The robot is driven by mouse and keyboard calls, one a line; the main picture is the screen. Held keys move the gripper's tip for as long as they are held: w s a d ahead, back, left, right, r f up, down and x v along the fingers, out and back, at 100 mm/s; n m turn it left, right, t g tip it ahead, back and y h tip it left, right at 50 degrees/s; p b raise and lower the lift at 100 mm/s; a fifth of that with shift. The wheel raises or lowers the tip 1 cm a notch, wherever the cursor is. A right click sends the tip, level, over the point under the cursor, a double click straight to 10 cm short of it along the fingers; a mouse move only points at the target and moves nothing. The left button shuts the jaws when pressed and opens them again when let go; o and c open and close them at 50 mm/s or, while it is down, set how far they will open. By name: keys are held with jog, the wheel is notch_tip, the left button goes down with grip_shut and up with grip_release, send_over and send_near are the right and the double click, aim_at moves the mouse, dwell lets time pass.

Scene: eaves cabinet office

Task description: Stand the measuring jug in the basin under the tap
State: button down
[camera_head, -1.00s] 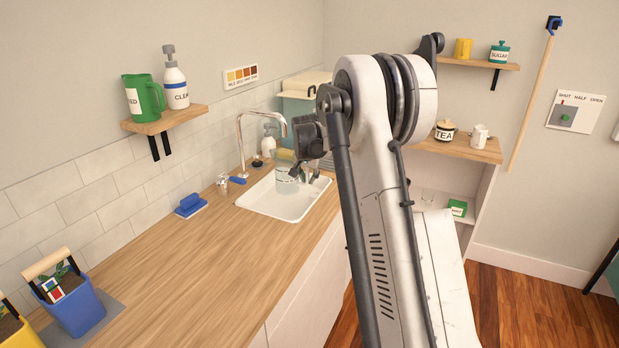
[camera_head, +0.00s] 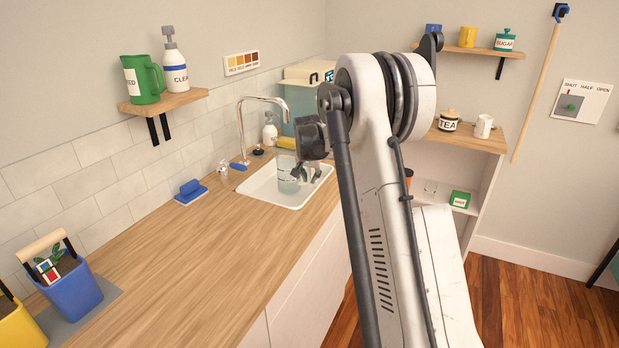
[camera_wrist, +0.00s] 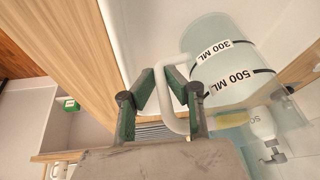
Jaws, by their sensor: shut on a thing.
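The measuring jug (camera_head: 289,181) is clear and bluish, with black bands marked 300 ML and 500 ML in the wrist view (camera_wrist: 222,62). It shows over the basin opening, looking roughly upright in the head view; I cannot tell whether its base touches the basin floor. My gripper (camera_head: 304,172) is shut on the jug's pale handle, which passes between the fingers in the wrist view (camera_wrist: 168,88). The white basin (camera_head: 258,194) is set in the counter. The tap (camera_head: 241,130) arches from behind the basin's left side, its spout above and behind the jug.
A blue sponge (camera_head: 190,188) lies on the wooden counter (camera_head: 190,250). A soap bottle (camera_head: 270,131), a yellow item (camera_head: 286,142) and a teal box (camera_head: 303,98) stand behind the basin. A blue planter (camera_head: 73,297) is at the near left. The middle counter is clear.

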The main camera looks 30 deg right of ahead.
jog(key=shift+f, duration=0.35)
jog(key=c, duration=1)
grip_release()
jog(key=shift+c, duration=0.2)
jog(key=shift+d, duration=0.1)
jog(key=shift+c, duration=0.2)
jog(key=o, duration=0.8)
jog(key=shift+c, duration=0.2)
jog(key=shift+r, duration=0.1)
jog(key=p+v, duration=0.2)
jog(key=v, duration=0.6)
